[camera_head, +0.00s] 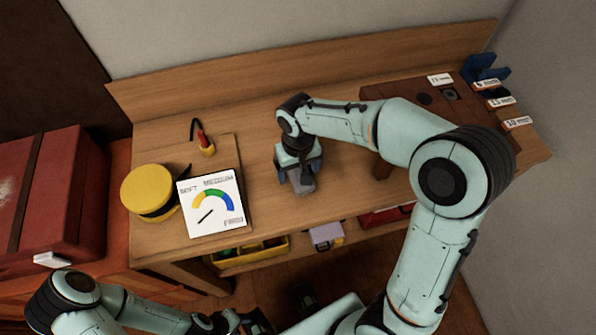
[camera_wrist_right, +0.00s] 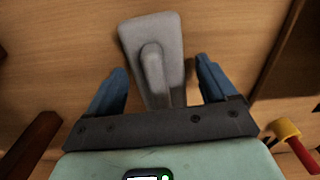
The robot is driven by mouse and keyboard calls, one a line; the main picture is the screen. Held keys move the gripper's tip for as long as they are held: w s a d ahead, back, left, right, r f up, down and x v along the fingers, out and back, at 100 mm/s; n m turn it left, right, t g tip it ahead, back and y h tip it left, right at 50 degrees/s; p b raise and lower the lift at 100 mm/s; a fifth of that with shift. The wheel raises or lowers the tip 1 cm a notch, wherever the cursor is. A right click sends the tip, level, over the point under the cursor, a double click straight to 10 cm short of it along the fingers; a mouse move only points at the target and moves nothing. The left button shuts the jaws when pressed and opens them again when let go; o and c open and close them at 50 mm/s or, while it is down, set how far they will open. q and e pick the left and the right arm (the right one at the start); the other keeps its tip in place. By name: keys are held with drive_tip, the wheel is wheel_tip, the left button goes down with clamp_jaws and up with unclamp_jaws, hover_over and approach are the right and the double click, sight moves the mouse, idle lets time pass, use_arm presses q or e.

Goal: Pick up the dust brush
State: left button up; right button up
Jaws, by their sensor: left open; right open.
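The dust brush, a grey piece with a raised rounded handle, lies on the wooden workbench (camera_head: 350,190); it shows in the head view (camera_head: 303,184) and in the right wrist view (camera_wrist_right: 165,35). My right gripper (camera_head: 299,178) points down at it from above. In the right wrist view, its blue fingers (camera_wrist_right: 160,85) are open, one on each side of the brush, with gaps between them and it. The near end of the brush is hidden by the gripper's body. My left gripper (camera_head: 243,322) is low at the bottom edge, away from the bench, open and partly cut off.
A dial board (camera_head: 211,204), a yellow round container (camera_head: 148,190) and a red-and-yellow tool (camera_head: 205,143) stand left on the bench. A raised brown block (camera_head: 400,105) and labelled holders (camera_head: 500,101) are at the right. A red case (camera_head: 50,200) stands far left.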

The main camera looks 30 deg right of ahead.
drive_tip(key=c, duration=1.1)
drive_tip(key=shift+r, duration=0.15)
use_arm(q)
drive_tip(key=r+p, duration=0.1)
drive_tip(key=w+r+p, duration=0.1)
drive_tip(key=r+p, duration=0.1)
drive_tip(key=shift+w+r, duration=0.4)
use_arm(e)
wheel_tip(320, 180, up, 20)
drive_tip(key=shift+f, duration=0.1)
drive_tip(key=o, duration=0.5)
drive_tip(key=c, duration=0.6)
